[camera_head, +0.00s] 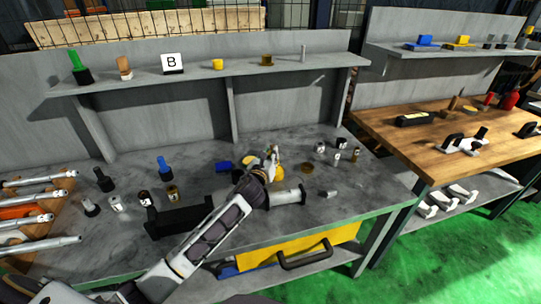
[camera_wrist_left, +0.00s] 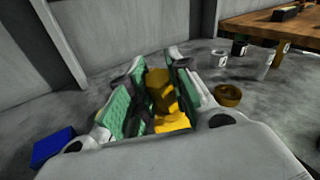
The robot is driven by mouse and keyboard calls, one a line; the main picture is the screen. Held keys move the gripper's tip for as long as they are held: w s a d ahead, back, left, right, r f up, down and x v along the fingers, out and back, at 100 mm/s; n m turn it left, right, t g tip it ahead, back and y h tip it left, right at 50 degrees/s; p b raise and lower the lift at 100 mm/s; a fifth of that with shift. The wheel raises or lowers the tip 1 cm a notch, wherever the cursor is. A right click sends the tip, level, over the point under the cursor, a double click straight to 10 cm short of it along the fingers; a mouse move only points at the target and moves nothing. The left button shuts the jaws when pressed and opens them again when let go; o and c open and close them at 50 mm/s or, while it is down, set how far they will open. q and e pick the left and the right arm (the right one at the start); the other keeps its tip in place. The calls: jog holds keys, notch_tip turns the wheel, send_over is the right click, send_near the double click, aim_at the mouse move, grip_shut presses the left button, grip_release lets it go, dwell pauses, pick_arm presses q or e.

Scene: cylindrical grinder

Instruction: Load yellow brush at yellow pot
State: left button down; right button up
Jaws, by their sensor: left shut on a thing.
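My left gripper (camera_head: 271,160) reaches in from the lower left over the grey bench. It is shut on a yellow piece (camera_wrist_left: 159,90) that looks like the yellow brush, held between green-padded fingers in the left wrist view. Its wider yellow part (camera_wrist_left: 172,123) shows nearer the palm. In the head view the yellow brush (camera_head: 277,174) is partly hidden by the gripper. My right gripper is not in view.
A blue block (camera_head: 224,166) lies left of the gripper, and a brass ring (camera_head: 307,168) lies to its right. A blue brush (camera_head: 165,167) and several small pots stand on the bench at left. The shelf (camera_head: 240,71) also holds a green brush (camera_head: 78,61) and a "B" sign (camera_head: 172,63).

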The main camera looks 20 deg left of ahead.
pick_arm(q)
jog(key=shift+f, duration=0.15)
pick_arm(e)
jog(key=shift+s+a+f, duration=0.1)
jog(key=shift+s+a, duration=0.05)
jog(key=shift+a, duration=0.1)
pick_arm(q)
jog(key=shift+f+b, duration=0.3)
jog(key=shift+f, duration=0.2)
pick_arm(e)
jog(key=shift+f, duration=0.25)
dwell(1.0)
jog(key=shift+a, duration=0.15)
